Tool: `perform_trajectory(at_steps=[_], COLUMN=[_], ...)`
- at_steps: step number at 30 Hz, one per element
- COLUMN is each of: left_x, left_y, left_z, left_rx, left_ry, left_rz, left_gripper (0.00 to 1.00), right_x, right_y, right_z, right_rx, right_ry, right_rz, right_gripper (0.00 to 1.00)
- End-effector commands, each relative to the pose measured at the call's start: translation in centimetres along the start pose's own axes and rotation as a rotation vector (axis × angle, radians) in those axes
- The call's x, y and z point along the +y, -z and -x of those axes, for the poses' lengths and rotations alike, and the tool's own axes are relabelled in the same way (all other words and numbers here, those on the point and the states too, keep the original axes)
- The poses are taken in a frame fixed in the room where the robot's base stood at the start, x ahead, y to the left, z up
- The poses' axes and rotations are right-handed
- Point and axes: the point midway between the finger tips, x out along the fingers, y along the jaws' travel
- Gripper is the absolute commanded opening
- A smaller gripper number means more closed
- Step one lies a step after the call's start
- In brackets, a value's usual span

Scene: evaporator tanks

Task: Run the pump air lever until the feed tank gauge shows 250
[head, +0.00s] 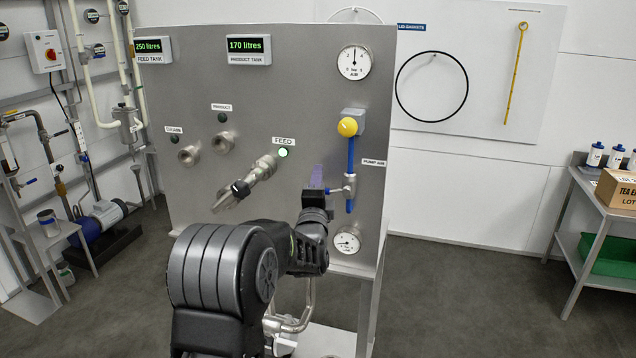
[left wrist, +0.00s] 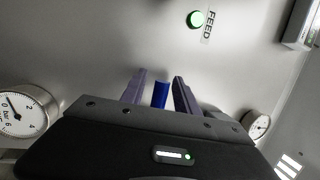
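The feed tank gauge (head: 149,46) at the upper left of the panel reads 250 litres in green digits. The blue pump air lever (head: 350,155) is beside the PUMP AIR label, below a yellow knob, and looks upright. My left gripper (head: 316,180) is just left of it in the head view, partly hidden by my own arm. In the left wrist view, the two fingers of my left gripper (left wrist: 158,88) stand apart with a blue piece (left wrist: 161,95) between them. Gaps show on both sides of that piece. My right gripper is out of view.
The product tank gauge (head: 249,48) reads 170 litres. A green lamp (head: 283,153) is lit under FEED. A dial (head: 354,62) is above the lever and another (head: 347,240) below. A hose and pipe fitting (head: 245,185) projects from the panel left of my gripper.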

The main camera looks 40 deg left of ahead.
Motion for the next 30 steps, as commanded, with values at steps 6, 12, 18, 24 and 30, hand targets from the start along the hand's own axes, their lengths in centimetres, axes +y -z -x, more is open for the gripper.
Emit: perform_trajectory(at_steps=[6, 12, 18, 24, 30], left_x=[0.1, 0.1, 0.1, 0.0, 0.0], left_y=[0.0, 0.0, 0.0, 0.0, 0.0], left_z=[0.5, 3.2, 6.4, 7.8, 7.8], left_rx=[0.000, 0.000, 0.000, -0.001, 0.000], left_ry=[-0.001, -0.001, 0.000, 0.000, 0.000], left_rz=[0.002, 0.005, 0.004, 0.001, 0.000], left_gripper=[0.37, 0.37, 0.37, 0.37, 0.37], right_x=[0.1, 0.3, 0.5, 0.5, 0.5], right_y=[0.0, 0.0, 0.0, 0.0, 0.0], right_z=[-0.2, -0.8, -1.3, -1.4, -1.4], right_rx=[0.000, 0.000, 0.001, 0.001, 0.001], right_ry=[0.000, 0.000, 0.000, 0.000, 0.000], right_rz=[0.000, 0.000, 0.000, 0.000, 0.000], right_gripper=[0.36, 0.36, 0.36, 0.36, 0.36])
